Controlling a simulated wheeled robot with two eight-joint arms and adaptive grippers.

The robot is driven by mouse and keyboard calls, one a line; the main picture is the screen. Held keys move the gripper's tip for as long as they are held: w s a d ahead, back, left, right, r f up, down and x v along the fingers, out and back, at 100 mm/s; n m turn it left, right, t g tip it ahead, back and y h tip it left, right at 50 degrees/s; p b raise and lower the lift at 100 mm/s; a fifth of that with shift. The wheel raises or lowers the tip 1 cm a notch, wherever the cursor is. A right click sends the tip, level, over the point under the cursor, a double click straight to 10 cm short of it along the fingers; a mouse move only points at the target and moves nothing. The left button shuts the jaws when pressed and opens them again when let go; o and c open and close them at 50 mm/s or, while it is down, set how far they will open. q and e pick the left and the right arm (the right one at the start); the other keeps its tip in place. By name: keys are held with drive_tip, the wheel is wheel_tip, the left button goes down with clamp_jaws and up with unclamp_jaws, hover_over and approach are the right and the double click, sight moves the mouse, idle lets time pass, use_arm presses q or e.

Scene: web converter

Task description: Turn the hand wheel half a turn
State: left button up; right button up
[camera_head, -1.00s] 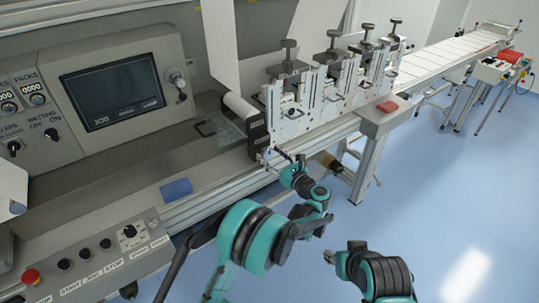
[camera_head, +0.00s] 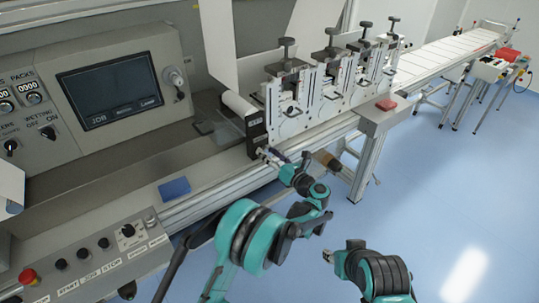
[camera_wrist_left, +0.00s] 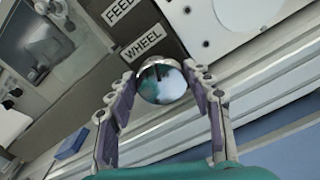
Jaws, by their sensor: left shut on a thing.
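In the left wrist view a shiny chrome ball knob (camera_wrist_left: 162,82) sits between the two fingers of my left gripper (camera_wrist_left: 163,90), which is shut on it, a finger on each side. A dark plate labelled FEED WHEEL (camera_wrist_left: 138,38) is just behind the knob. In the head view the left gripper (camera_head: 270,155) is at the front of the dark block (camera_head: 256,134) at the near end of the row of clamps. The rest of the hand wheel cannot be made out. My right gripper (camera_head: 340,254) hangs low over the floor, away from the machine; its fingers are unclear.
A control panel with a screen (camera_head: 111,92) stands at the left, with a button box (camera_head: 90,250) below. A blue pad (camera_head: 175,188) lies on the machine's front ledge. White clamps (camera_head: 292,100) line the back. The blue floor (camera_head: 450,200) at the right is open.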

use_arm(q)
drive_tip(key=m, duration=0.3)
drive_tip(key=shift+w+m, duration=0.1)
drive_tip(key=shift+m, duration=0.3)
drive_tip(key=m, duration=0.3)
drive_tip(key=shift+m+b, duration=0.3)
drive_tip(key=shift+b, duration=0.05)
drive_tip(key=m, duration=0.3)
drive_tip(key=shift+d+f+m, duration=0.1)
drive_tip(key=shift+f+m, duration=0.05)
drive_tip(key=shift+m, duration=0.15)
drive_tip(key=m, duration=0.4)
drive_tip(key=shift+f+m, duration=0.1)
drive_tip(key=shift+m, duration=0.2)
drive_tip(key=m, duration=0.3)
drive_tip(key=shift+f+m+b, duration=0.1)
drive_tip(key=shift+m+b, duration=0.2)
drive_tip(key=shift+b, duration=0.05)
drive_tip(key=m, duration=0.4)
drive_tip(key=shift+f, duration=0.1)
drive_tip(key=shift+a+m, duration=0.15)
drive_tip(key=shift+m, duration=1.8)
drive_tip(key=shift+a+m, duration=0.1)
drive_tip(key=shift+m, duration=1.85)
